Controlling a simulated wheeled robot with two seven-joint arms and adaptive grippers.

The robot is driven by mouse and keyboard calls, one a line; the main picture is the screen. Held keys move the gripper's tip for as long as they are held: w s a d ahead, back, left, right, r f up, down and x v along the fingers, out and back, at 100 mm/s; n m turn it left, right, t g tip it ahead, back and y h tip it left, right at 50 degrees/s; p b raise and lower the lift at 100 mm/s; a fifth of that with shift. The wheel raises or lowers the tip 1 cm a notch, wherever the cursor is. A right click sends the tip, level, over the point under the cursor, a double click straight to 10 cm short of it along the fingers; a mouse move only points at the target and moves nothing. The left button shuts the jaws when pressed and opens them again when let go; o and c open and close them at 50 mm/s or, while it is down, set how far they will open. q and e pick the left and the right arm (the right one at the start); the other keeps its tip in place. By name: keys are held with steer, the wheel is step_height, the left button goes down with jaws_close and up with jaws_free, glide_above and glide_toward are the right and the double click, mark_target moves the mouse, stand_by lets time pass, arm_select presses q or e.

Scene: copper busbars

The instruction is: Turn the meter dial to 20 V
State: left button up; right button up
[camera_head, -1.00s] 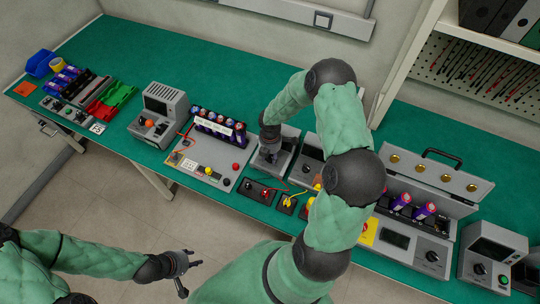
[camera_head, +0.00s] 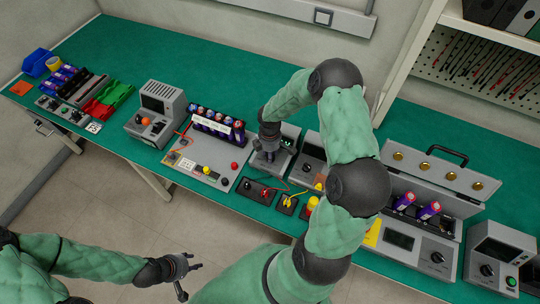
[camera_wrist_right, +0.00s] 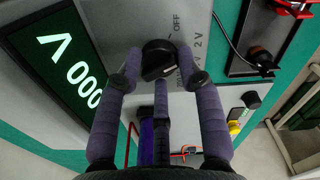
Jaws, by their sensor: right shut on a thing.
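The grey meter (camera_head: 288,131) stands on the bench under my right gripper (camera_head: 267,157). In the right wrist view, the black meter dial (camera_wrist_right: 158,58) sits between the fingers of my right gripper (camera_wrist_right: 158,80), which are shut on it. The printed marks "OFF" and "2 V" show beside the dial; other marks are partly hidden by a finger. I cannot tell exactly which mark the dial points to. The dark meter display (camera_wrist_right: 65,72) is lit with zeros and a V. My left gripper (camera_head: 191,280) is open and empty, away in front of the bench.
A grey board with a battery row (camera_head: 217,125) stands left of the meter. Black terminal blocks (camera_head: 258,191) with red and yellow leads lie in front of it. A grey open case (camera_head: 438,180) stands to the right.

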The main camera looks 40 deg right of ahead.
steer(key=m, duration=0.1)
steer(key=m+b, duration=0.1)
steer(key=m, duration=0.1)
steer(key=m+b, duration=0.1)
steer(key=shift+a+f+m, duration=0.25)
steer(key=shift+m, duration=0.05)
steer(key=m+b, duration=0.2)
steer(key=m, duration=0.2)
steer(key=shift+d+r+m, duration=0.1)
steer(key=shift+m, duration=0.3)
steer(key=o, duration=1.1)
steer(key=shift+w, duration=0.25)
steer(key=shift+d+r, duration=0.1)
steer(key=shift+r, duration=0.1)
